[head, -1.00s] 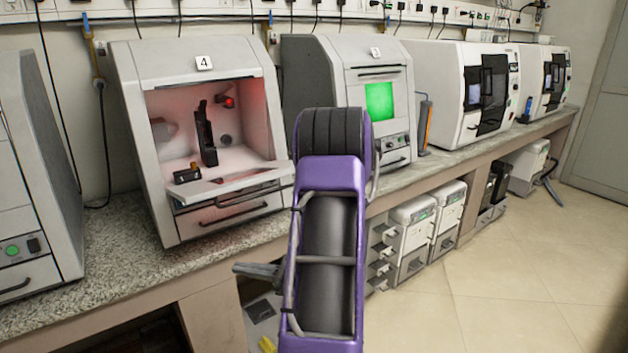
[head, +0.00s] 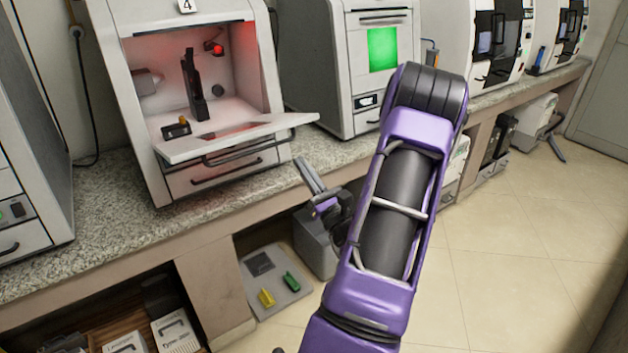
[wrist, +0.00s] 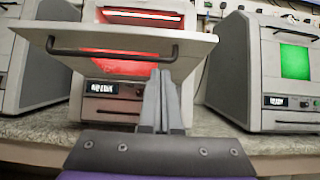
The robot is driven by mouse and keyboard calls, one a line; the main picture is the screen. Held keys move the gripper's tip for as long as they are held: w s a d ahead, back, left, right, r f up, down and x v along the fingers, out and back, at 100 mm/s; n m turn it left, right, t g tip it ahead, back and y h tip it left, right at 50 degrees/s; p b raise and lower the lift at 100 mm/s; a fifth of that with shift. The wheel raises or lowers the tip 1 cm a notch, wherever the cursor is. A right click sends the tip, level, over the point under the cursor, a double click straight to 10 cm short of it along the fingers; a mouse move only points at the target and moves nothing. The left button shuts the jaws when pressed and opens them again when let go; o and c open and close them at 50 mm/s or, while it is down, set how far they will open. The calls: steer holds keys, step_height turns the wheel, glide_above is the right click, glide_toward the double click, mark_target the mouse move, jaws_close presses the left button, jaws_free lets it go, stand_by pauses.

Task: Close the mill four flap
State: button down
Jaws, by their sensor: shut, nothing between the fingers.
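Mill four (head: 230,30), a light grey box with a "4" label (head: 186,6), stands on the counter with its red-lit chamber open. Its flap (head: 240,137) is folded down and sticks out roughly level towards me. In the wrist view the flap (wrist: 190,45) shows from below, with a dark bar handle (wrist: 110,52). My gripper (head: 303,165) is shut and empty, in front of the counter and right of the flap's front. In the wrist view its fingertips (wrist: 165,75) overlap the flap's lower right part; I cannot tell whether they touch.
Another mill with a green window (head: 383,48) stands to the right, and a grey machine (head: 30,150) to the left. The granite counter (head: 110,225) has a bare front strip. A grey bin (head: 315,243) stands below it. The floor (head: 500,250) at right is clear.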

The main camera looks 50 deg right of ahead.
steer(key=w+r, duration=0.3)
steer(key=r, duration=0.2)
steer(key=shift+w+d, duration=0.35)
steer(key=shift+d, duration=0.1)
steer(key=shift+p, duration=0.3)
